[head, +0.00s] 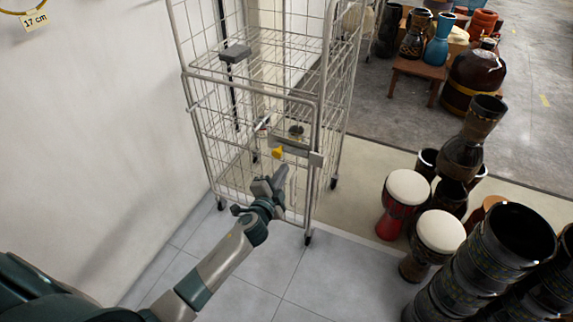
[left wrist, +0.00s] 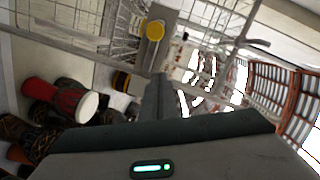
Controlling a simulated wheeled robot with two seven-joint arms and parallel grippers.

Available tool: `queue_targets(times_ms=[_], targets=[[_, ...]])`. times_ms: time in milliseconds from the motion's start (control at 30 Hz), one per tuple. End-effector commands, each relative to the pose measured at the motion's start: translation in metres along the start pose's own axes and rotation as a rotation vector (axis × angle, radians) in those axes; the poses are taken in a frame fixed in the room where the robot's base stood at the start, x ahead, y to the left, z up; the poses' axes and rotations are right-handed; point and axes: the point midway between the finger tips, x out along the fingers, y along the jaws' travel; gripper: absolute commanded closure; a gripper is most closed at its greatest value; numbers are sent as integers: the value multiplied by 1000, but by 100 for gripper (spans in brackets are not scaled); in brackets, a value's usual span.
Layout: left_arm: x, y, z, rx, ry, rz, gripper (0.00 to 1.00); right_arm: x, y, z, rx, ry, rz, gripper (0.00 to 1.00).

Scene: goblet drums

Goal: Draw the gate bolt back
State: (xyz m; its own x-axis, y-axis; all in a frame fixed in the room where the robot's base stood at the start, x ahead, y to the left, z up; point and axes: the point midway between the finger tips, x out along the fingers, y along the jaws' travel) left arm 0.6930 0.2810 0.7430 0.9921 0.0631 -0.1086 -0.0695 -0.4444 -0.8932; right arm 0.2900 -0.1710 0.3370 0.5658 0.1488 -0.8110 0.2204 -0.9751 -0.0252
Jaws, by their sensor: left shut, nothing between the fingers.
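The wire roll cage (head: 319,130) stands against the wall in the head view. Its gate bolt (head: 300,151) is a grey metal piece low on the near front, with a yellow knob (head: 277,153) at its left end. In the left wrist view the yellow knob (left wrist: 155,31) is ahead of the fingers at the top. My left gripper (head: 281,174) is shut and empty, just below the knob. In the left wrist view the shut fingers (left wrist: 158,90) point up toward it, seemingly apart from it. My right gripper is not in view.
Several goblet drums stand at the right, including a red one with a white head (head: 405,190) and another white-headed drum (head: 439,232). A white wall (head: 90,150) is at left. Tiled floor (head: 255,285) before the cage is clear.

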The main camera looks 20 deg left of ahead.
Motion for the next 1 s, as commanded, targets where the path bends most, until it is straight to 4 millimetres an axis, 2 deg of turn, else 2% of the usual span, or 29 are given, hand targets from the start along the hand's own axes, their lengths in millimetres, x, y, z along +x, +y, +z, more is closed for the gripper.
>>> queue_targets(times_ms=[100, 233, 367, 833, 1000], targets=[[-15, 0, 0, 0, -1, 0, 100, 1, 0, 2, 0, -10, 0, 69], [-24, 0, 0, -1, 0, 0, 100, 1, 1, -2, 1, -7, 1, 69], [-26, 0, 0, 0, 0, -1, 100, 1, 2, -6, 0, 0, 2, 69], [-26, 0, 0, -1, -1, 0, 100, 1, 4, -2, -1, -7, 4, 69], [-30, 16, 6, -23, -11, 29, 100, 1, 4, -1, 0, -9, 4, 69]])
